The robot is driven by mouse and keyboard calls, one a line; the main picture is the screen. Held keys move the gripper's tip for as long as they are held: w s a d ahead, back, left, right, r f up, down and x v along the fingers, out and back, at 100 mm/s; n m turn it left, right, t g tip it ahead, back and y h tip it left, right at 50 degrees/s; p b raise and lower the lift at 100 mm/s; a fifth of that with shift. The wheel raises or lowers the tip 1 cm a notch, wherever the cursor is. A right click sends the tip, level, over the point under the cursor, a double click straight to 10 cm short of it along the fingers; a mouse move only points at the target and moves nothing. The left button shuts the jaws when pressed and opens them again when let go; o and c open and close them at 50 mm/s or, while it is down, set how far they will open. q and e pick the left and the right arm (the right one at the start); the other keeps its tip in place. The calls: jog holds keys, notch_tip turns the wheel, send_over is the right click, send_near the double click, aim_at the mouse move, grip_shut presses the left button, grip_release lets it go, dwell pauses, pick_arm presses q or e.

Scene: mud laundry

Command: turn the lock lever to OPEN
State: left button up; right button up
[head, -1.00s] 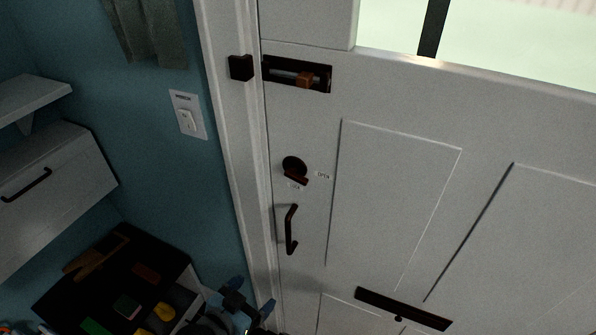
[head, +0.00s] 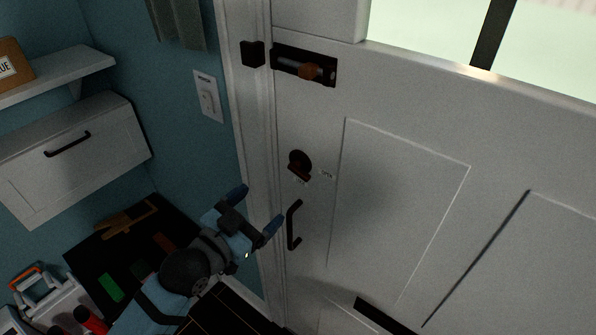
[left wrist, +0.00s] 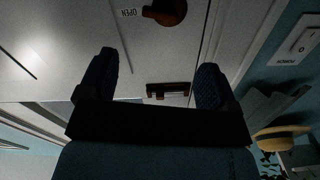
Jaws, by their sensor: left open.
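The lock lever (head: 299,166) is a dark red-brown disc with a short bar on its lower side, on the white door (head: 400,200). Small pale labels sit beside and below it; the one on the right (head: 326,174) is blurred. In the left wrist view, the lever (left wrist: 168,10) is cut off by the top edge, next to an upside-down OPEN label (left wrist: 128,12). Which way the bar points exactly is hard to tell. My left gripper (head: 258,207) is open and empty, below and left of the lever, apart from it. My right gripper is not in view.
A dark pull handle (head: 293,225) is just right of my left gripper, below the lever. A slide bolt (head: 305,68) is higher on the door. A light switch (head: 208,98) is on the blue wall. A cabinet (head: 75,155) and dark bench (head: 110,235) stand left.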

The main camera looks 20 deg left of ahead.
aim_at(297, 174)
pick_arm(q)
jog(key=p+x, duration=0.2)
jog(key=x, duration=0.9)
jog(key=shift+w, duration=0.2)
jog(key=shift+w+d, duration=0.3)
jog(key=shift+w, duration=0.35)
jog(key=shift+c, duration=0.5)
